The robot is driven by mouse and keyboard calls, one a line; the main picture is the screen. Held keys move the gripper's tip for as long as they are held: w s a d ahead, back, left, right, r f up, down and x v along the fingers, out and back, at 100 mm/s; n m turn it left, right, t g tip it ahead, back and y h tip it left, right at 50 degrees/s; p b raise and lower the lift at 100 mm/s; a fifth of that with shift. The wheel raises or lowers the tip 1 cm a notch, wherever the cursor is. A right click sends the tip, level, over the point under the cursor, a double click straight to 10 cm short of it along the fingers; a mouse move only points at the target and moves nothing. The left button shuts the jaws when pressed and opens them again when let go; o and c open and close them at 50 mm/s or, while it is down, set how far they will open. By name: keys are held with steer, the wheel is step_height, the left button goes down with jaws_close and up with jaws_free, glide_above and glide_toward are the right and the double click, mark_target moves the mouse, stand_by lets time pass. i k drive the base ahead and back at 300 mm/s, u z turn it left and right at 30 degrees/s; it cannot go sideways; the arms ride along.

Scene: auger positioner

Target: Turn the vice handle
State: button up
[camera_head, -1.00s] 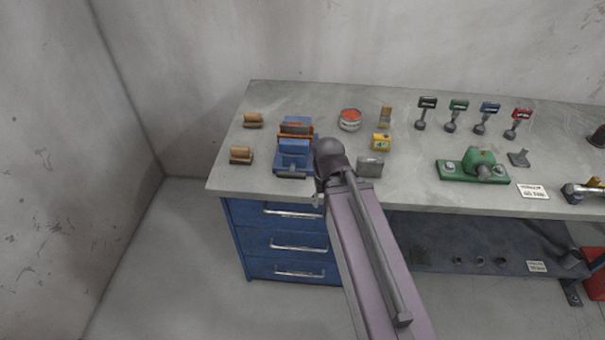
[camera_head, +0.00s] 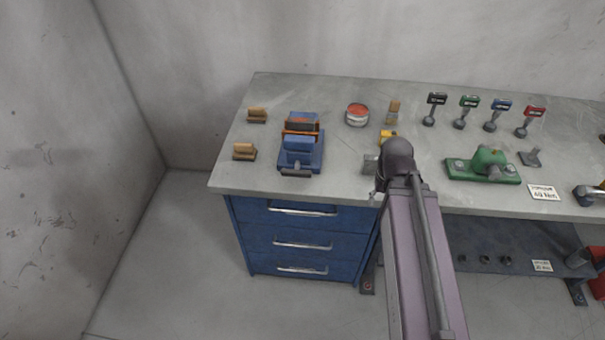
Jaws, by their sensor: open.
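The blue vice (camera_head: 313,160) sits near the front left of the workbench. Its dark handle (camera_head: 296,173) is a short bar lying crosswise at the vice's front, near the bench's front edge. An orange-edged dark piece (camera_head: 301,127) sits at the vice's jaws. My gripper (camera_head: 376,192) is to the right of the vice, near the bench's front edge, and clear of the handle. Only a small grey part of it shows beside my dark wrist; its fingertips are hidden. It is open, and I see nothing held.
Wooden blocks (camera_head: 244,151) stand left of the vice. A red-topped tin (camera_head: 357,114), a yellow box (camera_head: 388,136) and a grey block (camera_head: 370,164) are to its right. A green device (camera_head: 487,163) stands farther right. Blue drawers (camera_head: 303,243) are below. Space before the handle is clear.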

mark_target(296, 173)
steer(key=z, duration=0.3)
steer(key=k, duration=0.45)
steer(key=u, duration=1.35)
